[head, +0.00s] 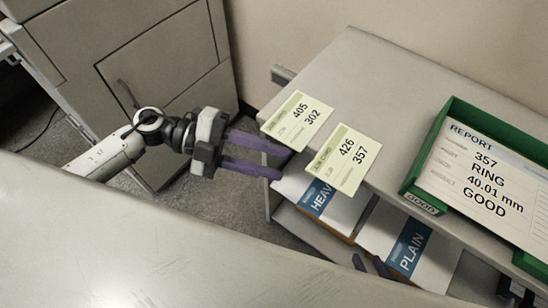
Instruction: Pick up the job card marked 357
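The job card marked 426 and 357 (343,160) is pale green and lies at the front edge of the grey shelf top. A similar card marked 405 and 302 (297,121) lies to its left. My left gripper (284,161) is open and empty, its purple fingers apart. Its fingertips are just left of the 357 card and below the lower edge of the 302 card; I cannot tell whether they touch either. My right gripper (370,265) shows only as two purple fingertips, apart, at the bottom; the rest is hidden behind the near grey surface.
A green tray (411,176) at right holds a report sheet (480,180) reading 357, RING, 40.01 mm, GOOD. Below the shelf top are bins labelled HEAV (320,198), partly hidden, and PLAIN (410,248). A grey cabinet (160,75) stands behind my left arm.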

